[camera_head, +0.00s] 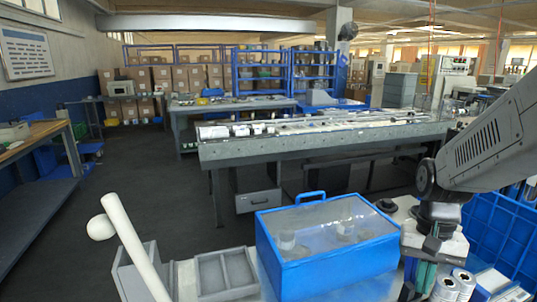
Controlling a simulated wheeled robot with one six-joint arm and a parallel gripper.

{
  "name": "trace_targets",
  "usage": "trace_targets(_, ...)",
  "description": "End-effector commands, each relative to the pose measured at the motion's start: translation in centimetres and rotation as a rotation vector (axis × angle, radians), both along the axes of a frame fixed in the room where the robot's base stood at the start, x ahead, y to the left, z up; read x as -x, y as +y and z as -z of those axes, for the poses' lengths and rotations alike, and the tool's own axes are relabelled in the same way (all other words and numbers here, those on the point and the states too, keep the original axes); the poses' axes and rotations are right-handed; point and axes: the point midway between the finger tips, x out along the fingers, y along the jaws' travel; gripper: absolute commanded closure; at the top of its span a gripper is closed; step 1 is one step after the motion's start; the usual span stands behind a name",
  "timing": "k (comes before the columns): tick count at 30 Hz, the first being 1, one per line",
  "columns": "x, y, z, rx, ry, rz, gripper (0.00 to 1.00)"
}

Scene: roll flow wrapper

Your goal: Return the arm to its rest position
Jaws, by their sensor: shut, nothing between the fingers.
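My arm (485,145) comes in from the right edge, and its wrist bends down at the front right. My gripper (420,278) points downward at the right side of a blue box with a clear lid (325,270). The gripper is shut and holds nothing. Its fingertips are small and partly cut off near the bottom edge, so I cannot tell whether they touch anything. White rolls (453,287) stand just right of the fingers.
A blue crate (500,232) stands at the right, under my arm. A long conveyor table (320,145) runs behind. Dark floor (150,190) is open at the left.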

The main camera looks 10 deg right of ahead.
Motion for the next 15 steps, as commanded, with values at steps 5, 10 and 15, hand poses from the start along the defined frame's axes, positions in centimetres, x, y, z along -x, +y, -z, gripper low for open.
trace_targets(5, 2.9, 5.1, -4.6, 0.003, -0.062, -0.264, 1.0)
trace_targets(10, 5.9, 8.7, -7.5, 0.02, -0.14, -0.46, 1.0)
trace_targets(15, 7.5, 10.9, -9.3, 0.049, -0.241, -0.563, 1.0)
